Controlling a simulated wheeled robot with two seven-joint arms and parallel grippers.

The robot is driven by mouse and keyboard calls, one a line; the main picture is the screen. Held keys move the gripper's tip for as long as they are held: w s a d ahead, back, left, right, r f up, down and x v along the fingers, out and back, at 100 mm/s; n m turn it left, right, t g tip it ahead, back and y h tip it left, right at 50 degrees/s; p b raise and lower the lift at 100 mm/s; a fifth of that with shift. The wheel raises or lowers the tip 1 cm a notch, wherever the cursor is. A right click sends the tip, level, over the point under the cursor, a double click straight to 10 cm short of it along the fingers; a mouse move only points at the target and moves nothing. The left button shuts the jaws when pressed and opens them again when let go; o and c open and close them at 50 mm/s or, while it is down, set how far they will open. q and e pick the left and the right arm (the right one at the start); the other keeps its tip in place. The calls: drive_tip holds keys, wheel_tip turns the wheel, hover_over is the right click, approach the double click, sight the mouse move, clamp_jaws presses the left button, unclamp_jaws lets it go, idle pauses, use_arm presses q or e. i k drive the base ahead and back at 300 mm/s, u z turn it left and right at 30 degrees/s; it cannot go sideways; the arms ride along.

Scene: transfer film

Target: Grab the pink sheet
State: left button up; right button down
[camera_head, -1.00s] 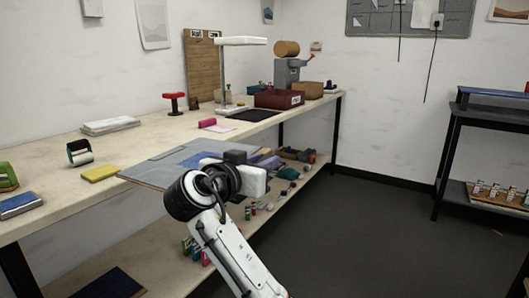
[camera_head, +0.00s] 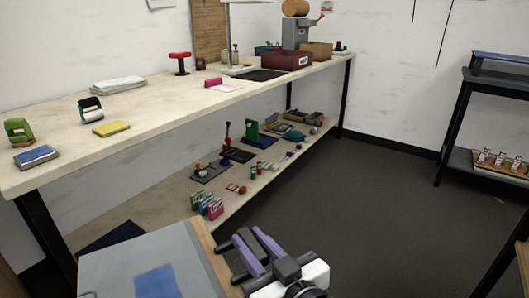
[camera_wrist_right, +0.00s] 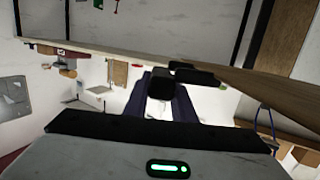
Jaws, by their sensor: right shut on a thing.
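A pink item (camera_head: 222,84), which looks like a small roll with a pale pink sheet spread from it, lies on the bench top in the head view. It is well away from my right gripper (camera_head: 240,245), which is low in front of the bench with purple fingers. My right gripper is shut on the wooden edge of a grey board (camera_head: 185,262) with a blue patch; the board's lower part is cut off by the picture edge. In the right wrist view, the fingers (camera_wrist_right: 163,80) meet a wooden edge (camera_wrist_right: 240,86). My left gripper is not in view.
The bench top (camera_head: 150,110) holds a yellow pad (camera_head: 111,129), a white stack (camera_head: 118,84), a red-topped stand (camera_head: 180,62) and a dark red box (camera_head: 287,60). Several small tools lie on the lower shelf (camera_head: 165,205). A dark rack (camera_head: 465,130) stands right; floor between is clear.

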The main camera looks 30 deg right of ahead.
sight(216, 84)
drive_tip(key=z, duration=0.9)
drive_tip(key=i, duration=0.7)
drive_tip(key=z, duration=0.8)
drive_tip(key=i, duration=0.8)
drive_tip(key=u, duration=0.05)
